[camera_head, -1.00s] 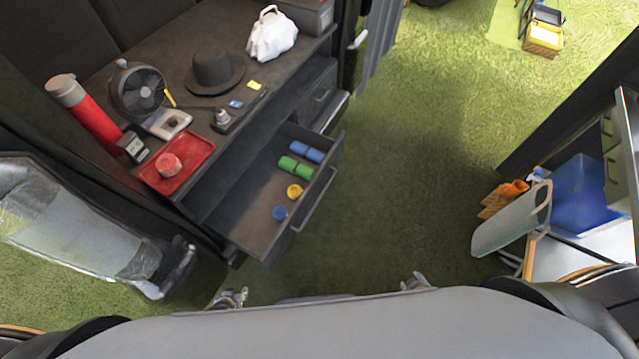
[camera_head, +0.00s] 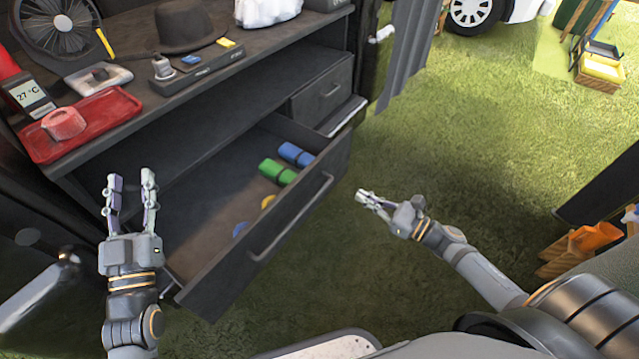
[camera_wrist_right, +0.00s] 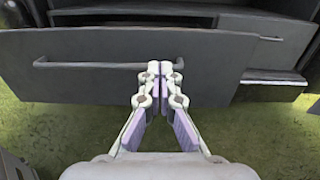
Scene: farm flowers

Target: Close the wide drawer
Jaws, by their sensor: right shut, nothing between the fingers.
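The wide drawer (camera_head: 310,206) is pulled out of the dark cabinet below the counter. It holds green rolls (camera_head: 277,171), blue rolls (camera_head: 295,154) and smaller yellow and blue items partly hidden by its front. A long bar handle (camera_head: 292,218) runs along the front panel. In the right wrist view the drawer front (camera_wrist_right: 75,80) and handle (camera_wrist_right: 85,65) lie ahead of the fingers. My right gripper (camera_head: 365,199) is shut and empty, out in front of the drawer; it shows in the wrist view (camera_wrist_right: 160,68). My left gripper (camera_head: 132,180) is open and empty, near the drawer's left end.
A red tray (camera_head: 85,125), black hat (camera_head: 178,28), fan and small devices stand on the counter (camera_head: 150,110). A smaller drawer (camera_head: 322,92) sits shut to the right. Open grass (camera_head: 470,150) lies to the right; orange items (camera_head: 580,248) stand at far right.

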